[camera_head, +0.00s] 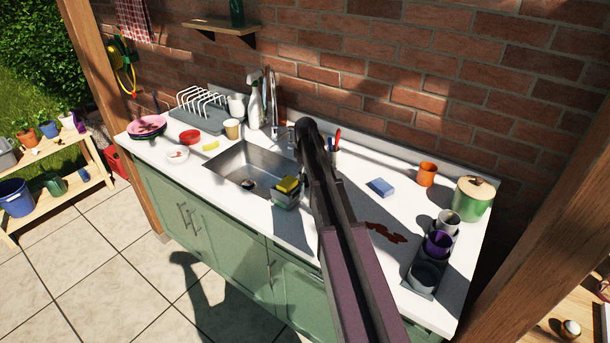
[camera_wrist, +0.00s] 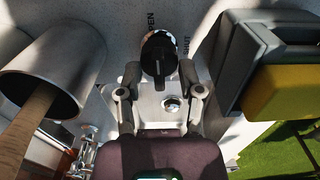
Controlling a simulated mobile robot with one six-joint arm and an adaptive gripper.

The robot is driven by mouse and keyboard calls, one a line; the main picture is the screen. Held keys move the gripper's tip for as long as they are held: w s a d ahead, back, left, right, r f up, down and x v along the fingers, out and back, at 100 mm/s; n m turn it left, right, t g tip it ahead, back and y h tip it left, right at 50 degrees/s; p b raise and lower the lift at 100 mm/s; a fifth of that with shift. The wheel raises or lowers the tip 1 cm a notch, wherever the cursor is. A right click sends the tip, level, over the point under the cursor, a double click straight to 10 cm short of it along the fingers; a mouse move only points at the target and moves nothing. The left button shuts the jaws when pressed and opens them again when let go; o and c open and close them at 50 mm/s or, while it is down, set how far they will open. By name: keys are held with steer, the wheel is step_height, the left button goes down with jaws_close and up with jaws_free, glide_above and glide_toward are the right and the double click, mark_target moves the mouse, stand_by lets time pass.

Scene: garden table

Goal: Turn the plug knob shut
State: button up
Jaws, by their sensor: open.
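The plug knob (camera_wrist: 160,55) is round and black with a raised grip bar and a shiny rim. It shows in the upper middle of the wrist view. The lettering OPEN stands at its upper left and SHUT at its right. The bar runs roughly up and down in the picture; I cannot tell which end is its pointer. My gripper (camera_wrist: 160,76) is open, with one finger on each side of the knob's near part. I cannot tell whether they touch it. In the head view my arm hides the knob and the gripper. The steel sink (camera_head: 222,164) is left of my arm.
In the wrist view a grey cup (camera_wrist: 62,58) with a wooden handle is close on the left. A dark caddy (camera_wrist: 228,62) with a yellow sponge (camera_wrist: 285,88) is close on the right. A spray bottle (camera_head: 256,106) stands behind the sink.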

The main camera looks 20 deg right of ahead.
jaws_close()
steer(key=shift+a, duration=0.1)
